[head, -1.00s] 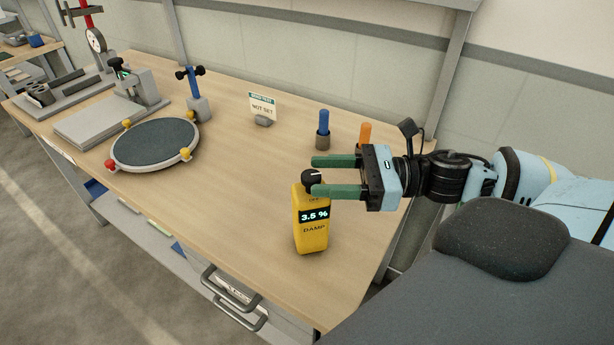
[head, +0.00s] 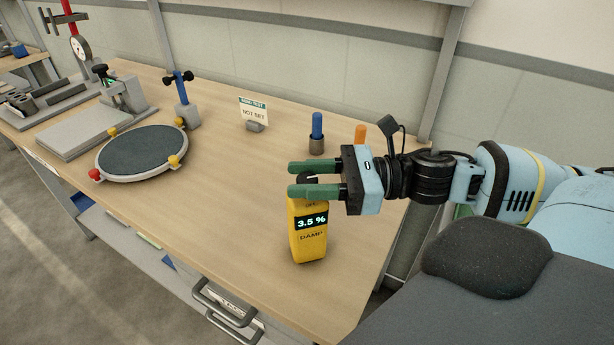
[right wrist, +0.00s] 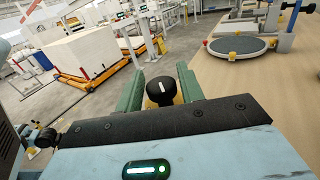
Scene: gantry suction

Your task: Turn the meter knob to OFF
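The yellow damp meter (head: 308,243) stands upright near the bench's front edge, its lit display reading 3.5 %. Its black knob (right wrist: 160,93) is on top and has a white pointer line. In the head view the fingers hide most of the knob. My right gripper (head: 292,179) is level, with its green fingers open on either side of the knob. In the right wrist view the knob lies between the fingers (right wrist: 160,75), with narrow gaps at its sides. My left gripper is not in view.
A blue-handled tool in a holder (head: 317,135) and an orange one (head: 360,134) stand behind my right gripper. A NOT SET sign (head: 254,112) and a round dark plate (head: 145,152) are further left. The bench (head: 225,185) is clear left of the meter.

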